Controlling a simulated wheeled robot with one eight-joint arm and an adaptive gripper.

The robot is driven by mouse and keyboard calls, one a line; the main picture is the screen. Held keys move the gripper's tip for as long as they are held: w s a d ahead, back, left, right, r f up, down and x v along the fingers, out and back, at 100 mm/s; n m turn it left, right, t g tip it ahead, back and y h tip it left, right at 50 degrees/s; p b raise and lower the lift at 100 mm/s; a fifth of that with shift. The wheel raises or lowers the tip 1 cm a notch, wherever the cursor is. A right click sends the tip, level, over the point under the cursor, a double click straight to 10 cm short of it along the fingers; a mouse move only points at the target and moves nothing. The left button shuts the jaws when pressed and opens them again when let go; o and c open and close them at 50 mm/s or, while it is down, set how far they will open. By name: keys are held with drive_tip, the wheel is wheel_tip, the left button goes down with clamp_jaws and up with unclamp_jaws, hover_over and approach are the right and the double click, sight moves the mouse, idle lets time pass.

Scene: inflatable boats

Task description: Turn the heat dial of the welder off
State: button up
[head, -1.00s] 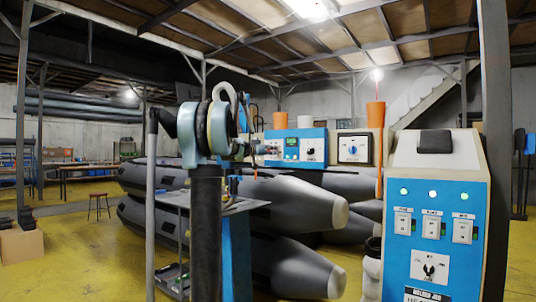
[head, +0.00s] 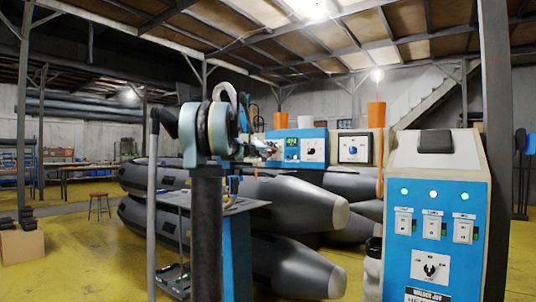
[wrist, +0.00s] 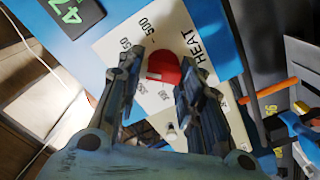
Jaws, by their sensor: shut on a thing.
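The red heat dial (wrist: 163,67) sits on a white plate (wrist: 115,45) marked HEAT and with numbers, in the wrist view. A dark display with green digits (wrist: 72,12) is on the blue face beside it. My gripper (wrist: 162,72) has one finger on each side of the dial and is shut on it. In the head view, my gripper (head: 270,150) is at the left part of the blue welder (head: 318,132), left of its green display (head: 291,148).
A white-and-blue control cabinet (head: 440,205) with switches stands close on the right. Grey inflatable boat tubes (head: 290,205) lie below and behind the arm. A blue-sided bench (head: 236,250) stands in the middle. Yellow floor (head: 80,265) is open at the left.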

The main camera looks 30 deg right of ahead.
drive_tip(key=n, duration=1.4)
drive_tip(key=f+n, duration=0.1)
drive_tip(key=n, duration=0.7)
drive_tip(key=shift+w+a, duration=0.2)
drive_tip(key=shift+w, duration=0.05)
drive_tip(key=n, duration=0.3)
drive_tip(key=shift+s+f, duration=0.1)
drive_tip(key=shift+d+n, duration=0.1)
drive_tip(key=shift+n, duration=1.9)
drive_tip(key=o, duration=1.1)
drive_tip(key=shift+c, duration=0.2)
drive_tip(key=shift+s, duration=0.1)
